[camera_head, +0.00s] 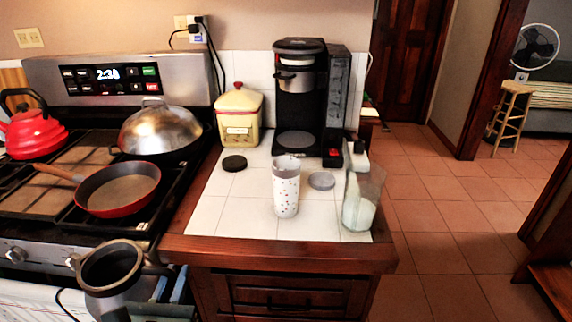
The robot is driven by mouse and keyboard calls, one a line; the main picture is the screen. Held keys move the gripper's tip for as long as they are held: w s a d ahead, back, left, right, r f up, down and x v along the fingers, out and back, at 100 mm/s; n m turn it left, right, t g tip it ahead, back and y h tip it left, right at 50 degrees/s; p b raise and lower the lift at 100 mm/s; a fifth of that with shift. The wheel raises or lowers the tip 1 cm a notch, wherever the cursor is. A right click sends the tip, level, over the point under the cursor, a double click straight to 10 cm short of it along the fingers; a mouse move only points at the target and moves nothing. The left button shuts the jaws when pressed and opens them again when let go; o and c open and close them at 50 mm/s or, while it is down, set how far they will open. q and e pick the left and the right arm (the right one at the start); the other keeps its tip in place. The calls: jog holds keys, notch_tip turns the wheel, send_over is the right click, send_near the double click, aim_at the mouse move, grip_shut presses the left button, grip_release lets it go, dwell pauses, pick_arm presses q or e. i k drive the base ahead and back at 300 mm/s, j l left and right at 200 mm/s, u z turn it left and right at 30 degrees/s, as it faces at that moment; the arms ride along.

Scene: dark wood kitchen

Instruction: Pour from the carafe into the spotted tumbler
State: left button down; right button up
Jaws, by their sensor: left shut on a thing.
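The spotted tumbler (286,190) is a tall white cup with small dark spots. It stands upright and open on the white-tiled counter, in front of the coffee maker. My left gripper (170,284), with blue finger pads, is shut on the carafe's handle side, left of and nearer than the tumbler. My right gripper is not in view.
A clear container (361,205) with whitish contents stands right of the tumbler. A grey disc (321,181) and a black disc (234,163) lie on the counter. The coffee maker (300,100) and yellow canister (239,115) stand behind. A red pan (119,190) is on the stove.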

aim_at(286, 188)
jog(key=k, duration=0.45)
jog(key=k+z, duration=0.2)
jog(key=z, duration=1.3)
jog(key=k+j+z, duration=0.2)
jog(key=j, duration=0.2)
jog(key=k+j, duration=0.1)
jog(key=j, duration=0.25)
jog(key=k+j, duration=0.15)
jog(key=j, duration=0.2)
jog(key=k+j, duration=0.1)
jog(key=j, duration=0.25)
jog(key=i+j, duration=0.2)
jog(key=i, duration=0.2)
